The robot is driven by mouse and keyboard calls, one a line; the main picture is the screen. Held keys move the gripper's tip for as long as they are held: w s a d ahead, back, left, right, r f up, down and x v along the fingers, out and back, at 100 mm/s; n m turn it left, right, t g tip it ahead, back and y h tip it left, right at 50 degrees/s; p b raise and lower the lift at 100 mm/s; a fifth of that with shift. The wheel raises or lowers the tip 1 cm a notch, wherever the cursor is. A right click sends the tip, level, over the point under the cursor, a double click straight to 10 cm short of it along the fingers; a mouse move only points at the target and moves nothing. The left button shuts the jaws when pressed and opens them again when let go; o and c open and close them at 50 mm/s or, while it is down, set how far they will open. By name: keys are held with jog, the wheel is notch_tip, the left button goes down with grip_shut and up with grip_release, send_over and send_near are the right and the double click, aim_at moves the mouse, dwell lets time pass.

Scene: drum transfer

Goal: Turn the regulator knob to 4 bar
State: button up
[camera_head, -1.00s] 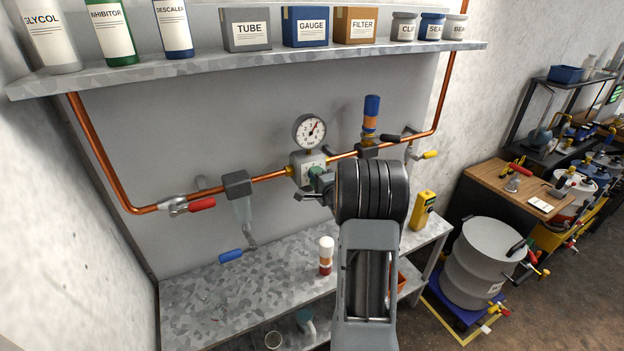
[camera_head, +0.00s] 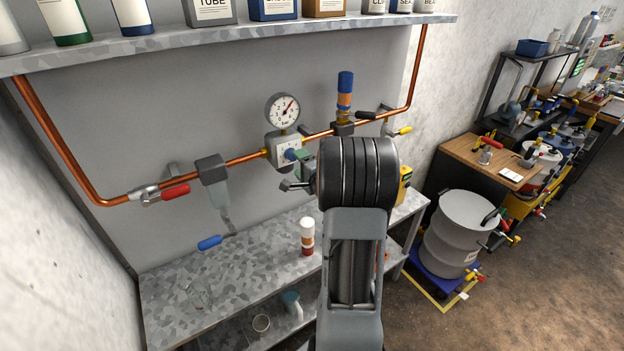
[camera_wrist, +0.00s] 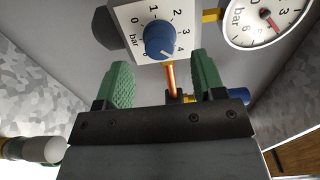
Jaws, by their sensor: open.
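The regulator is a white-faced box (camera_head: 281,146) on the copper pipe, with a blue knob (camera_head: 291,155) on its front. In the wrist view the blue knob (camera_wrist: 159,40) sits on a printed scale in bar; a pale mark at its lower right seems to lie near 3 to 4, but is hard to read. The round gauge (camera_head: 283,110) above has a red needle pointing up and right. My gripper (camera_wrist: 160,62) is open, its green fingers apart on either side below the knob, not visibly touching it. In the head view my gripper (camera_head: 298,170) is partly hidden by my wrist.
The copper pipe (camera_head: 247,158) runs along the wall, with a red-handled valve (camera_head: 174,192) at left. A blue-and-orange cylinder (camera_head: 345,95) stands right of the gauge. A shelf (camera_head: 200,45) overhangs above. The bench (camera_head: 190,290) below holds a white-and-red bottle (camera_head: 307,236).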

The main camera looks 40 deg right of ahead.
jog(key=s+a+b, duration=0.1)
jog(key=s, duration=0.7)
jog(key=shift+s+a, duration=0.2)
jog(key=shift+s, duration=0.1)
jog(key=s+d+f+n+g+h, duration=0.2)
jog(key=s+f+n+g+h, duration=0.1)
jog(key=s+f+n+g, duration=0.65)
jog(key=s+a+r+n+g+y, duration=0.1)
jog(key=a+r+n, duration=0.4)
jog(key=a, duration=0.9)
jog(key=s+a+r+n+g+y, duration=0.2)
jog(key=a+r+n+y, duration=0.2)
jog(key=a, duration=1)
jog(key=shift+a+r+n+g+y, duration=0.25)
jog(key=shift+r+n+g+y, duration=0.1)
jog(key=shift+r+n, duration=0.25)
